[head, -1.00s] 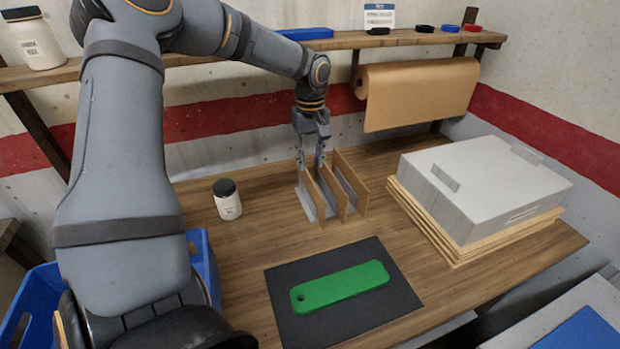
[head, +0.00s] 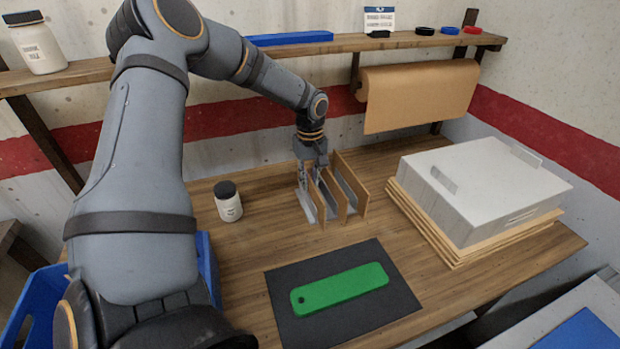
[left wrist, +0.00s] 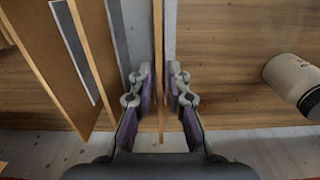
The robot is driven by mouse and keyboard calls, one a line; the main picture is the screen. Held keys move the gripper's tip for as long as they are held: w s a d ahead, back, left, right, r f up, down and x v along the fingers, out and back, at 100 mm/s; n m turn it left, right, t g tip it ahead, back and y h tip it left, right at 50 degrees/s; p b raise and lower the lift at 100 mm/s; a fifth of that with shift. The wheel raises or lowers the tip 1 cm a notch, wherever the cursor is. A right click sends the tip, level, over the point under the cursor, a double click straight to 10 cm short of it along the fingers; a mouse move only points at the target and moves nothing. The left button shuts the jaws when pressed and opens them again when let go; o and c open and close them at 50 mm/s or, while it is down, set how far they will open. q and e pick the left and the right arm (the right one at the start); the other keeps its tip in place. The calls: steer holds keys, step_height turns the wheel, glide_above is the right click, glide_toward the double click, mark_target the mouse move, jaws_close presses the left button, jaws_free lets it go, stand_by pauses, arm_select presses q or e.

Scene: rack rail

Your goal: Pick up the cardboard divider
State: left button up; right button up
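Several thin brown cardboard dividers stand upright in a grey slotted rack (head: 306,206) at the back middle of the table. My left gripper (head: 312,180) points down at the left end of the rack. In the left wrist view, its two fingers (left wrist: 159,88) are apart, with the edge of one cardboard divider (left wrist: 158,40) between them. A narrow gap seems to show on each side of it. Other dividers (left wrist: 85,50) stand to the left in that view. In the head view, the gripper partly hides the leftmost divider. My right gripper is not in view.
A white jar with a dark lid (head: 228,205) stands left of the rack. A green bar (head: 340,287) lies on a black mat (head: 290,328) in front. A grey case (head: 485,190) sits on stacked boards at right. A paper roll (head: 420,95) hangs behind.

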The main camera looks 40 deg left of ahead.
arm_select(q)
jaws_close()
step_height(320, 180, up, 10)
steer(key=shift+b, duration=0.35)
steer(key=shift+r+p, duration=0.45)
steer(key=shift+p, duration=0.6)
